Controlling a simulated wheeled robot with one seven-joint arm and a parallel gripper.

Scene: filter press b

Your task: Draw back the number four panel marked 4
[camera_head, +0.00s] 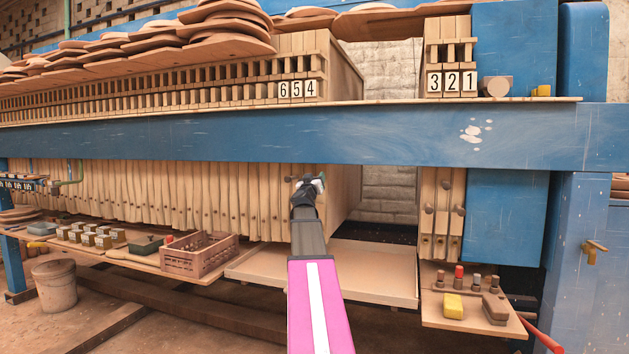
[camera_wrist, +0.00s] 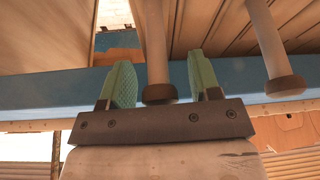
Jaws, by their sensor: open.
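The panel marked 4 (camera_head: 310,88) is the rightmost of the left stack, beside the panels marked 5 (camera_head: 297,89) and 6 (camera_head: 284,90). Its broad side (camera_head: 345,195) faces an open gap to the right. My gripper (camera_head: 310,181) is in front of the lower edge of this panel, below the blue beam. In the wrist view my gripper (camera_wrist: 163,82) is open. A rod handle with a dark round end (camera_wrist: 158,92) stands between the two green fingers, with space visible on both sides. It appears to belong to the panel at the gap, marked 4.
A second handle (camera_wrist: 285,86) stands right of the fingers in the wrist view. The blue beam (camera_head: 420,134) runs above my gripper. Panels marked 3, 2 and 1 (camera_head: 451,83) stand across the gap. A flat tray (camera_head: 370,275) lies below; a crate (camera_head: 200,254) is left.

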